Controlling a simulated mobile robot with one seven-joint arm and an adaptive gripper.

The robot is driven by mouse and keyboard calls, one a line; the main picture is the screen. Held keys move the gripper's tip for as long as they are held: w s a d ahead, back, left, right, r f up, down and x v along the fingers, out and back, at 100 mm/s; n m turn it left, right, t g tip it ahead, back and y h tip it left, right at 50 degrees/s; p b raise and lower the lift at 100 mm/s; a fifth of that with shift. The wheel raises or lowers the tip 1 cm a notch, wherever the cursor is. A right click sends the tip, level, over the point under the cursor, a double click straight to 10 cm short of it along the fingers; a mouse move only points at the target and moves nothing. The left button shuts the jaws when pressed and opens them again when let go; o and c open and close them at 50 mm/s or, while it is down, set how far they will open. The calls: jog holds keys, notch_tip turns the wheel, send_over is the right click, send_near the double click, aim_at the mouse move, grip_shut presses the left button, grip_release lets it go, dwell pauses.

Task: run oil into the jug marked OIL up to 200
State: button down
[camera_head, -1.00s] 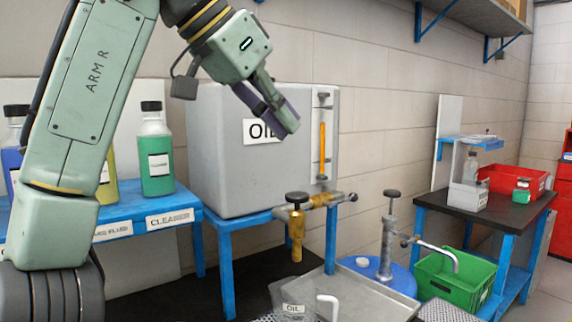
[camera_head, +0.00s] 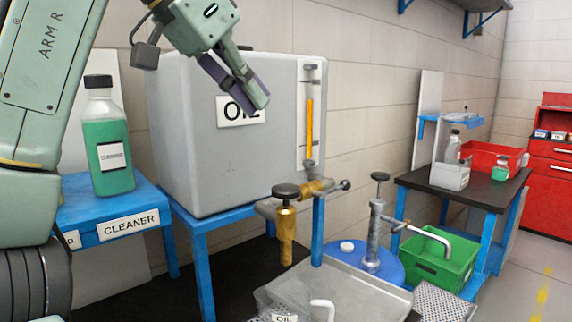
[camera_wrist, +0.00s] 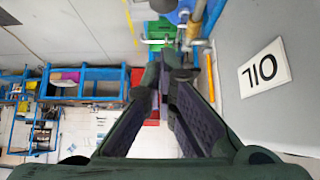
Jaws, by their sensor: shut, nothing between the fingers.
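The grey oil tank (camera_head: 190,140) with an OIL label (camera_head: 241,111) stands on a blue stand, with an amber sight gauge (camera_head: 309,128) on its right side. A brass tap (camera_head: 287,235) with a dark round knob (camera_head: 286,190) hangs below the tank's front. The jug marked OIL (camera_head: 283,315) is under the tap at the bottom edge of the head view, mostly cut off; its level cannot be seen. My gripper (camera_head: 262,103) is shut and empty, in front of the tank label and above the tap. In the wrist view its fingers (camera_wrist: 167,85) point past the tank label.
A green cleaner bottle (camera_head: 108,148) stands on a blue shelf at left. A metal tray (camera_head: 358,290) lies below the tap. A blue drum with a pump (camera_head: 373,243), a green crate (camera_head: 440,262) and a dark bench (camera_head: 465,185) are at right.

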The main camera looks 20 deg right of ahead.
send_over(287, 189)
notch_tip(287, 189, down, 7)
jog(key=shift+w+d+f+p, duration=0.1)
jog(key=shift+w+p, duration=0.05)
jog(key=shift+p, duration=0.25)
notch_tip(287, 189, down, 3)
jog(key=shift+f, duration=0.55)
